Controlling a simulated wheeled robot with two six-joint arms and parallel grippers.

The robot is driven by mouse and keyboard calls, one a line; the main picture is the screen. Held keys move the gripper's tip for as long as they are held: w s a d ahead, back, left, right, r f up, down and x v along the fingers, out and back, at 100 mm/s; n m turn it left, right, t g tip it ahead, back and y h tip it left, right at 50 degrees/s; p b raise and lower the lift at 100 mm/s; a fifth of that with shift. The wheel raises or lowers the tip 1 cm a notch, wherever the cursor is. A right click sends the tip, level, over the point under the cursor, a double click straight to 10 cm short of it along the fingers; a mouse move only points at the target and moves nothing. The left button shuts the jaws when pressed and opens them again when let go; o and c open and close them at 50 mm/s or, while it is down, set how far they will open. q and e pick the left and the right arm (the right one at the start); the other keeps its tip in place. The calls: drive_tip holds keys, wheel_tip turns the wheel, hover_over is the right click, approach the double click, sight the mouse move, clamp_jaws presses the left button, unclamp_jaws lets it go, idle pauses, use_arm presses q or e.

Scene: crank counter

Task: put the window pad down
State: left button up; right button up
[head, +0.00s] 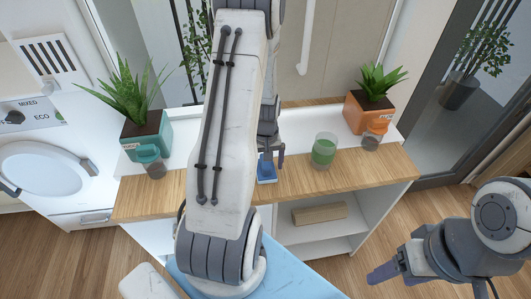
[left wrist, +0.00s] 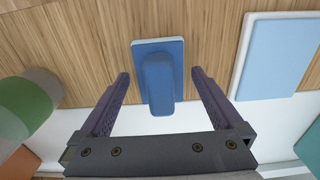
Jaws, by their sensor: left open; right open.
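The window pad is a blue block with a raised blue handle. In the head view the pad (head: 267,178) lies on the wooden counter near its front edge, below my left gripper (head: 269,158). In the left wrist view the pad (left wrist: 146,56) lies flat on the wood, with its handle (left wrist: 158,85) between the spread fingers of my left gripper (left wrist: 160,76). Gaps show on both sides, so the fingers do not touch it. My right gripper (head: 386,270) is open and empty at the lower right, away from the counter.
A green glass (head: 324,150) stands right of the pad. A teal planter (head: 148,138) and an orange planter (head: 368,113) stand at the counter's ends, each with a small jar beside it. A light blue panel with a white border (left wrist: 282,55) lies near the pad.

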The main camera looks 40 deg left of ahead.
use_arm(q)
wheel_tip(320, 180, up, 11)
drive_tip(key=shift+r+b, duration=0.2)
drive_tip(key=shift+b, duration=0.25)
drive_tip(key=s+d+r+m, duration=0.15)
drive_tip(key=d+m, duration=0.25)
drive_tip(key=d, duration=0.5)
drive_tip(key=d+r+m, duration=0.3)
drive_tip(key=d, duration=0.6)
drive_tip(key=s+d+r+m+h, duration=0.1)
drive_tip(key=s+d+r+m, duration=0.2)
drive_tip(key=s+d+m, duration=0.7)
drive_tip(key=s+d, duration=0.2)
drive_tip(key=s, duration=0.2)
drive_tip(key=shift+s+d, duration=0.35)
drive_tip(key=shift+s, duration=0.05)
drive_tip(key=shift+r, duration=0.1)
